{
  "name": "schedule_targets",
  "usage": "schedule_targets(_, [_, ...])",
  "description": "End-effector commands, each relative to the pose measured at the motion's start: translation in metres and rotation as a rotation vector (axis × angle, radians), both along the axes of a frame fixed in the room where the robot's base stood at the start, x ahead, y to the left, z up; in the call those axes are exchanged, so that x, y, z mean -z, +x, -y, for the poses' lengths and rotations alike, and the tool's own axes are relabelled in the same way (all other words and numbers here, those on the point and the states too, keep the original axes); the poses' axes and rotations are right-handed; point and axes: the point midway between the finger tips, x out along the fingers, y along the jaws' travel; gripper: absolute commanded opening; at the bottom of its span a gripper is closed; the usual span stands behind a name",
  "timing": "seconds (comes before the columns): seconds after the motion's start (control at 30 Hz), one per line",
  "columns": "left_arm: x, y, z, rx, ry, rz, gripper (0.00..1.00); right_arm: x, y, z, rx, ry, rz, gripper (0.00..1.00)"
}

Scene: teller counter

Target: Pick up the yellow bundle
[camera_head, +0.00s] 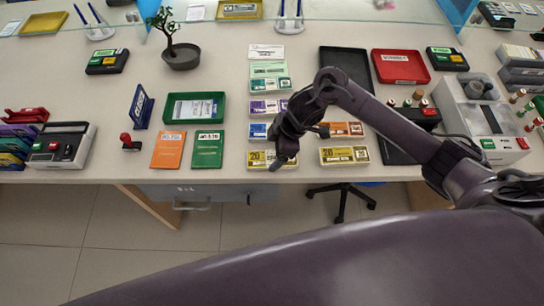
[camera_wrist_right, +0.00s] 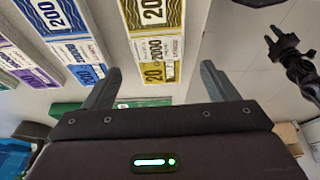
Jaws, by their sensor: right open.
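Two yellow bundles marked 20 lie near the counter's front edge in the head view. The left yellow bundle (camera_head: 258,160) is partly covered by my right gripper; the right yellow bundle (camera_head: 344,155) lies clear of it. My right gripper (camera_head: 281,163) points down over the right end of the left bundle. In the right wrist view, a yellow bundle (camera_wrist_right: 158,45) with a white label lies beyond the gap between the open, empty fingers of my right gripper (camera_wrist_right: 160,85). I cannot tell the exact height between them.
Blue bundles (camera_wrist_right: 62,25) and a purple bundle (camera_head: 264,107) lie behind the yellow ones. A green tray (camera_head: 194,108) stands left, with orange and green booklets in front. A black tray (camera_head: 346,68) and red tray (camera_head: 400,66) stand behind. A chair (camera_head: 342,195) is below the edge.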

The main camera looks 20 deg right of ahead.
Motion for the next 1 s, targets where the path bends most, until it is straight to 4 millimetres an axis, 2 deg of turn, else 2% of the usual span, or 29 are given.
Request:
schedule_targets(0.1, [-0.007, -0.004, 0.000, 0.000, 0.000, -0.005, 0.36, 0.016, -0.001, -0.011, 0.000, 0.001, -0.005, 0.80])
schedule_targets(0.23, [-0.006, 0.003, 0.001, 0.000, -0.001, 0.004, 0.36, 0.031, 0.002, -0.015, 0.001, 0.000, -0.002, 0.80])
schedule_targets(0.4, [-0.008, 0.022, 0.002, 0.000, -0.004, 0.032, 0.36, 0.035, 0.002, -0.017, 0.000, -0.001, 0.000, 0.80])
schedule_targets(0.53, [-0.008, 0.025, 0.003, -0.001, -0.004, 0.037, 0.36, 0.035, 0.002, -0.016, 0.000, -0.001, 0.000, 0.79])
schedule_targets(0.9, [-0.007, 0.013, 0.001, -0.001, -0.002, 0.019, 0.36, 0.034, 0.003, -0.016, 0.000, 0.000, 0.000, 0.30])
schedule_targets(1.0, [-0.007, 0.012, 0.001, -0.001, -0.002, 0.018, 0.36, 0.034, 0.003, -0.016, 0.000, 0.000, 0.000, 0.30])
